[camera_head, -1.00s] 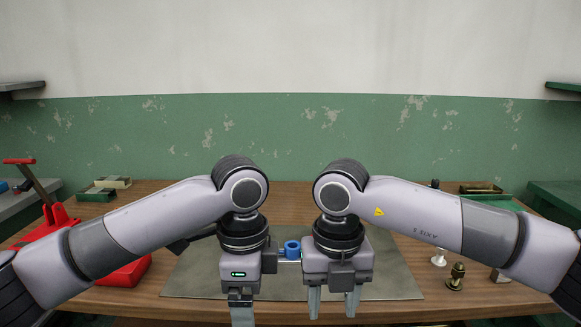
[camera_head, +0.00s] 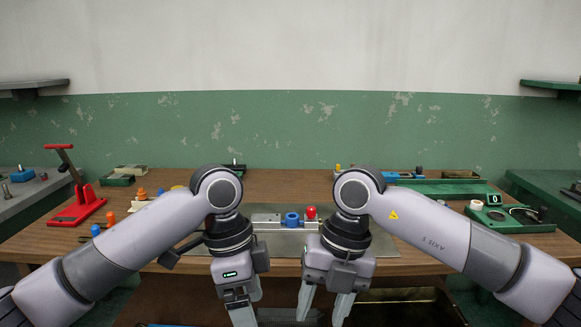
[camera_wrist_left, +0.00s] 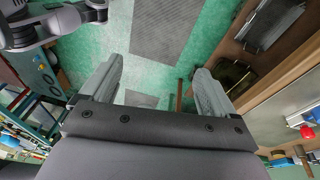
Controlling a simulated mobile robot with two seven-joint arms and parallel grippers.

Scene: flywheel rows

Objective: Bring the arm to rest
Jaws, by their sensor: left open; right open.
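Both my arms hang bent in front of the workbench (camera_head: 290,268) in the head view. My left gripper (camera_head: 243,316) points down in front of the bench's front edge, its fingertips near the bottom of the picture. In the left wrist view its two fingers (camera_wrist_left: 155,88) stand wide apart, with only green and grey floor between them. My right gripper (camera_head: 324,306) also points down in front of the edge, its two fingers spread and empty. Neither gripper touches anything that I can see.
A grey mat (camera_head: 388,246) lies on the bench behind the grippers, with a blue part (camera_head: 291,219) and a red knob (camera_head: 311,212) on it. A red lever press (camera_head: 77,208) stands at left, a green tray (camera_head: 510,224) at right. An open bin (camera_head: 412,306) sits below the bench.

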